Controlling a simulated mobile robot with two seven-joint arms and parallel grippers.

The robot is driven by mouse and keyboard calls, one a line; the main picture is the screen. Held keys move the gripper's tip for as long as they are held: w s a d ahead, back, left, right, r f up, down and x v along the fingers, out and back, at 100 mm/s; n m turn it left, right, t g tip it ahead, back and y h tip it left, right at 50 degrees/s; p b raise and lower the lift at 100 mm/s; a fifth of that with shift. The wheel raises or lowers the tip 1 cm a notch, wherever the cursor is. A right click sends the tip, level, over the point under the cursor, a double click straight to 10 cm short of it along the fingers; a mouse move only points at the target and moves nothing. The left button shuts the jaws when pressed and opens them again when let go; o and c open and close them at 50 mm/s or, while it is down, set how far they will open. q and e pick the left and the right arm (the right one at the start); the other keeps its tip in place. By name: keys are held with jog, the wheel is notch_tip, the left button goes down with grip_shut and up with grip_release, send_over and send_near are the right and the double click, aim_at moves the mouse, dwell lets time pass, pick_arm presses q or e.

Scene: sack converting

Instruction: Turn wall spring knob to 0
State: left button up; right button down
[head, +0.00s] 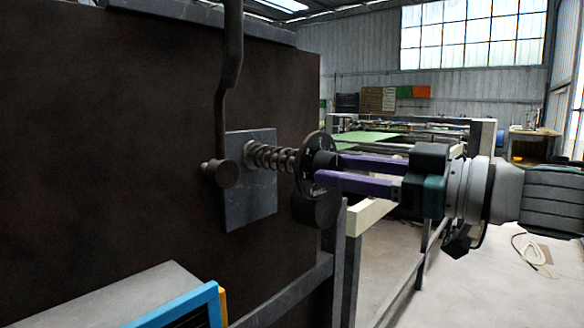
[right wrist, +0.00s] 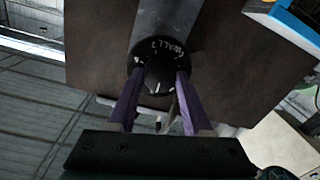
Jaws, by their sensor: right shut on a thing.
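The wall spring knob (head: 324,158) is black and sits in front of a dark round dial (head: 305,152) at the end of a coiled spring (head: 270,157), which sticks out of a grey plate on a dark brown panel. My right gripper (head: 326,171) reaches in from the right, its two purple fingers closed on the knob from opposite sides. In the right wrist view the knob (right wrist: 158,76) lies between the fingertips, with a white line on its face. The dial (right wrist: 165,47) shows white marks and "WALL" lettering; the number is unreadable. My left gripper is out of view.
A dark bent lever (head: 229,75) hangs left of the spring. A black round part (head: 320,211) sits just below the dial. A blue-framed box (head: 190,310) is at the bottom left. A long machine frame (head: 372,213) stands behind my right gripper; open floor lies right of it.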

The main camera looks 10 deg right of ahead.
jog(key=n+p, duration=0.1)
jog(key=n, duration=0.1)
jog(key=shift+r+n, duration=0.1)
jog(key=shift+n, duration=0.3)
jog(key=n+p, duration=0.1)
jog(key=n, duration=0.1)
jog(key=shift+n, duration=0.4)
jog(key=n, duration=0.6)
jog(key=shift+h, duration=0.4)
jog(key=n, duration=0.9)
jog(key=n+b, duration=0.1)
jog(key=n, duration=0.1)
jog(key=shift+s+n+t+h, duration=0.1)
jog(key=shift+n+t+h, duration=0.2)
jog(key=shift+n, duration=0.1)
jog(key=shift+a+n, duration=0.1)
jog(key=shift+n, duration=0.2)
